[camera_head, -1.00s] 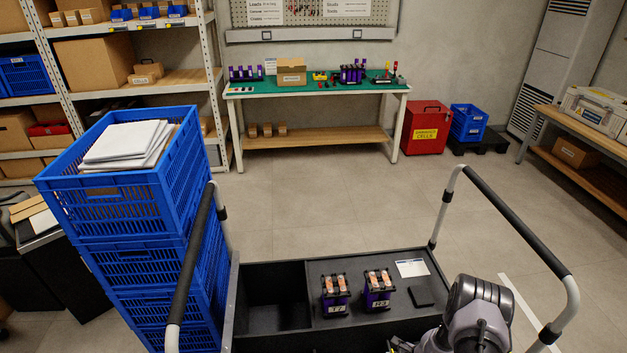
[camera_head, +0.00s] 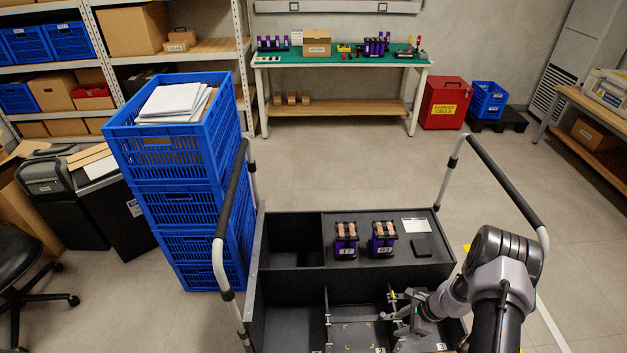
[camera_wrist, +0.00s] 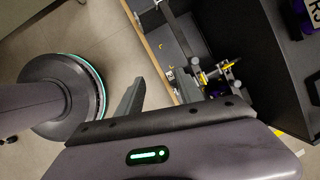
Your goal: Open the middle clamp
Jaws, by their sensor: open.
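A metal clamp with a yellow tip (camera_head: 393,296) stands at a divider in the front part of the cart, close beside my gripper (camera_head: 407,316). Another clamp (camera_head: 328,312) stands at the divider further left. In the wrist view a clamp with a yellow part (camera_wrist: 215,74) lies beyond my gripper, with a gap in between. My gripper is open and holds nothing that I can see. My arm hides the cart's front right, so I cannot tell whether another clamp stands there.
Two purple cell blocks (camera_head: 346,241) (camera_head: 383,239), a white card (camera_head: 415,225) and a black box (camera_head: 422,248) sit on the cart's rear deck. Rails (camera_head: 501,184) flank the cart (camera_head: 290,267). Stacked blue crates (camera_head: 190,197) stand at left.

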